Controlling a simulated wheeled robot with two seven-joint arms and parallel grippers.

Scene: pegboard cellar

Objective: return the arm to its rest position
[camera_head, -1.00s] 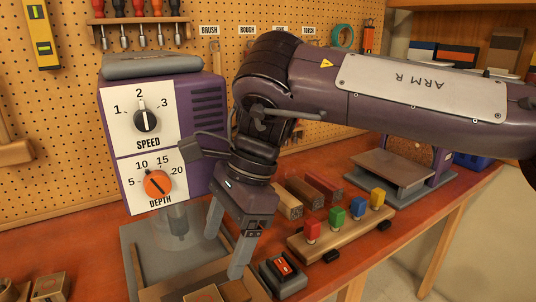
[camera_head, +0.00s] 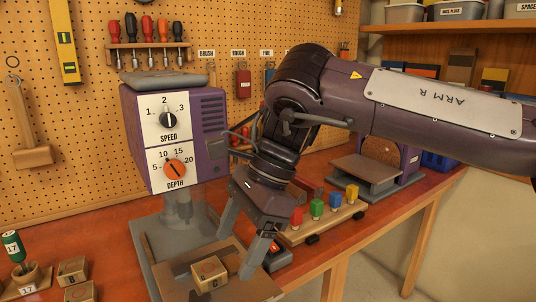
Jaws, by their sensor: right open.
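My right arm, marked ARM R (camera_head: 445,95), reaches in from the right across the bench. My right gripper (camera_head: 235,257) points down, with its two fingers apart and nothing seen between them. It is in front of the purple machine (camera_head: 213,120), over the machine's grey base area. A wooden block marked C (camera_head: 210,275) shows just left of and below the fingertips. I cannot tell how high the fingers are above the surface. The machine has a black SPEED knob (camera_head: 168,120) pointing near 2 and an orange DEPTH knob (camera_head: 175,169). My left gripper is out of view.
A wooden rack with red, green, blue and yellow pieces (camera_head: 333,209) stands right of the gripper. A dark switch box (camera_head: 278,258) is partly hidden behind a finger. Block B (camera_head: 72,270) and a green-handled tool (camera_head: 14,247) are at the left. Red bench surface (camera_head: 95,240) between is clear.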

